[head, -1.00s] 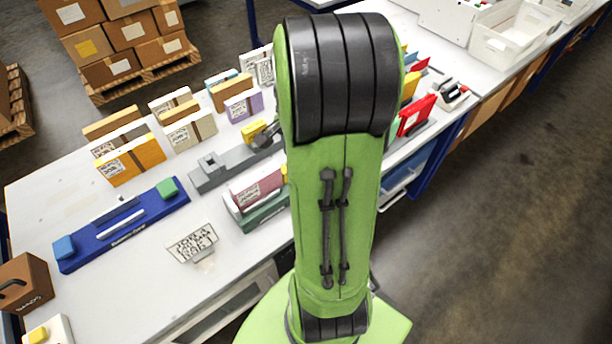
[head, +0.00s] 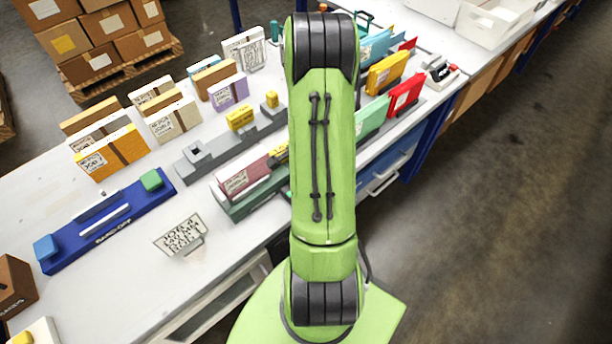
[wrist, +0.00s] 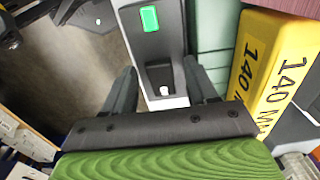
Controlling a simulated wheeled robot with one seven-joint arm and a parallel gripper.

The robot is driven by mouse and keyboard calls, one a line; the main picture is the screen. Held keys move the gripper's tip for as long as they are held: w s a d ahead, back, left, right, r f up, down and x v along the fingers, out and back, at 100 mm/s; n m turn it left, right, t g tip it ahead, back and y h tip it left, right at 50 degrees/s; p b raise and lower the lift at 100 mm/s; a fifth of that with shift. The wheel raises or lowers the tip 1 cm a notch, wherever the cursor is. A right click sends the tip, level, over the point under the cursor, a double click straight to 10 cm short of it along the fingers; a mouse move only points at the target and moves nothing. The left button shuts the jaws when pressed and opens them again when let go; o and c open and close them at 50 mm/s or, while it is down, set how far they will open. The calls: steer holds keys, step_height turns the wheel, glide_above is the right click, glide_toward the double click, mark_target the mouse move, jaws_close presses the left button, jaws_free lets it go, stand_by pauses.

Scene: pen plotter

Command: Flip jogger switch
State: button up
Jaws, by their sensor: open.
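In the wrist view, a grey housing (wrist: 153,48) carries a lit green square (wrist: 149,18) and a dark recess with a small white-tipped switch (wrist: 164,91). My gripper (wrist: 163,84) is open, one finger on each side of the housing's near end, with the switch between them in the picture. I cannot tell whether the fingers touch anything. A pale green fixture (wrist: 209,40) stands right beside the housing. In the head view, a green fixture with a pink block (head: 245,178) shows left of my arm; my gripper and the switch are hidden there.
A yellow block marked 140 MM (wrist: 262,75) lies close to the right finger. In the head view, a grey fixture (head: 225,145), a blue fixture (head: 110,220) and several boards stand on the white table (head: 130,290). Red (head: 405,95) and yellow boards stand right of my arm.

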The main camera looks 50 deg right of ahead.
steer(key=c, duration=1.1)
steer(key=shift+o, duration=0.2)
steer(key=shift+w+a+f+h+b, duration=0.15)
steer(key=shift+f+h+b, duration=0.2)
steer(key=shift+b, duration=0.4)
steer(key=shift+a+r+h, duration=0.15)
steer(key=shift+r+h, duration=0.05)
steer(key=shift+h, duration=0.05)
steer(key=o, duration=1.1)
steer(key=shift+c, duration=0.2)
step_height(320, 180, up, 16)
steer(key=a+p, duration=0.1)
steer(key=p, duration=0.2)
steer(key=shift+a+f+p, duration=0.15)
steer(key=shift+a+p, duration=0.1)
steer(key=shift+p, duration=0.05)
